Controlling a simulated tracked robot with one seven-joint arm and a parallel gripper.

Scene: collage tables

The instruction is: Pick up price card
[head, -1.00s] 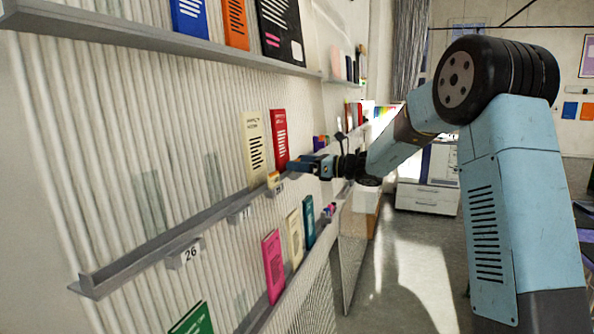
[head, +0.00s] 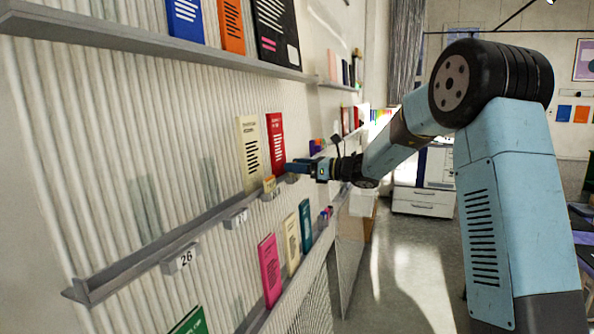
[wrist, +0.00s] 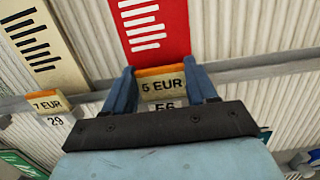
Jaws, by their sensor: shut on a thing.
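The price card, cream with an orange top and "5 EUR" on it, shows in the wrist view (wrist: 162,87). It is between the two blue fingers of my gripper (wrist: 160,80), which is shut on it. The card is in front of the shelf ledge, just below a red book (wrist: 150,25). I cannot tell whether it still touches the ledge. In the head view my gripper (head: 290,168) is at the ledge beside the red book (head: 276,143), and its fingers hide the card.
A "7 EUR" card (wrist: 48,102) stands to the left above a "29" tag (wrist: 56,121). A cream book (head: 250,153) stands beside the red one. The ledge (head: 130,262) carries a "26" tag (head: 183,259). Lower books include a pink one (head: 270,270). Open floor (head: 415,270) lies right.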

